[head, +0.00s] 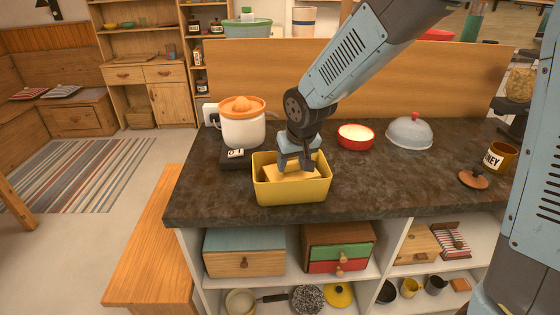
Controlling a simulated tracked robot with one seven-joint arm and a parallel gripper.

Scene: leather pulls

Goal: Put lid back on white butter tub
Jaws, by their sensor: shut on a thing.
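My gripper (295,163) points down into an open yellow tub (291,190) near the counter's front edge. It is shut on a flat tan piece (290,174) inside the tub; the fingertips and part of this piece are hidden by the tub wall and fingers. I cannot tell whether the piece is a lid or butter. No tub that is clearly a white butter tub shows. A white round vessel with an orange juicer top (242,123) stands left of the gripper. A red dish with pale contents (355,136) is to the right, uncovered.
A black scale (236,154) sits under the white vessel. A grey dome with a red knob (409,133), a brown honey pot (498,157) and a wooden lid (473,179) are at right. A wooden panel (440,75) backs the counter.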

